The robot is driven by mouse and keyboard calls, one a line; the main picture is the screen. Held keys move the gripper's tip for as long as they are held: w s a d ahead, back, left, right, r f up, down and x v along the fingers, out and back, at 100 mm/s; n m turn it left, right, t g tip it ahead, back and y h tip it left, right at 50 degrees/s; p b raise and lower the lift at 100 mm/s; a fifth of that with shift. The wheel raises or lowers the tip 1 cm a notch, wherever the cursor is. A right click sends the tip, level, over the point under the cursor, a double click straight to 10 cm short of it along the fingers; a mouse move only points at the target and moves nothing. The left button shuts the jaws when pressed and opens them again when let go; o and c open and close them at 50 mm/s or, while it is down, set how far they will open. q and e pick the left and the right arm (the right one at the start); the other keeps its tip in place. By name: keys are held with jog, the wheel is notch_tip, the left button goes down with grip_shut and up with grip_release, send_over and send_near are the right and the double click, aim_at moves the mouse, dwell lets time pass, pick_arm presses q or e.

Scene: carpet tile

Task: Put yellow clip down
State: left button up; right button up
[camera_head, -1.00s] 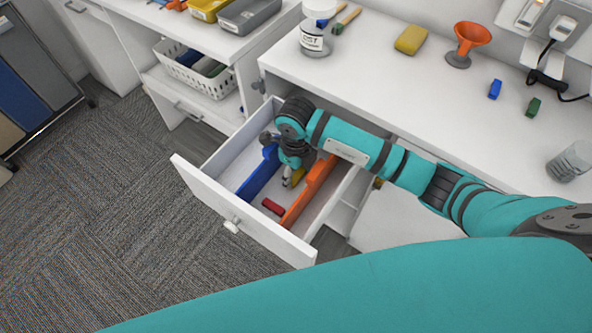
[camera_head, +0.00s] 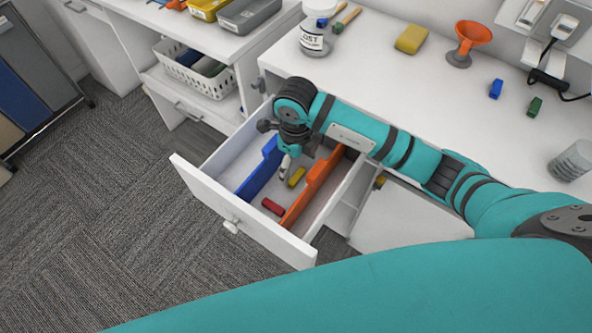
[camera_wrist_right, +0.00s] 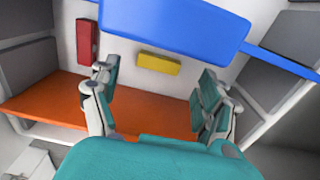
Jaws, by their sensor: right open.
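The yellow clip (camera_head: 296,177) lies on the floor of the open drawer (camera_head: 236,213), in the middle compartment between the blue divider (camera_head: 259,170) and the orange divider (camera_head: 311,188). It also shows in the right wrist view (camera_wrist_right: 159,63), apart from the fingers. A red clip (camera_head: 272,206) lies in the same compartment, nearer the drawer front. My right gripper (camera_head: 287,165) is over the drawer, above the yellow clip. In the right wrist view its fingers (camera_wrist_right: 160,95) are spread wide with nothing between them. My left gripper is not in view.
On the white counter stand a blue clip (camera_head: 496,89), a green clip (camera_head: 534,107), a yellow sponge (camera_head: 411,39), an orange funnel (camera_head: 472,38) and a labelled jar (camera_head: 313,38). A white basket (camera_head: 196,72) sits on the shelf at left.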

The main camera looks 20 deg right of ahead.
aim_at(296, 175)
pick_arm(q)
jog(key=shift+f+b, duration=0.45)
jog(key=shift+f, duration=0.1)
pick_arm(e)
notch_tip(296, 175, up, 8)
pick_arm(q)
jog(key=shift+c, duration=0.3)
pick_arm(e)
jog(key=shift+f, duration=0.1)
dwell(0.6)
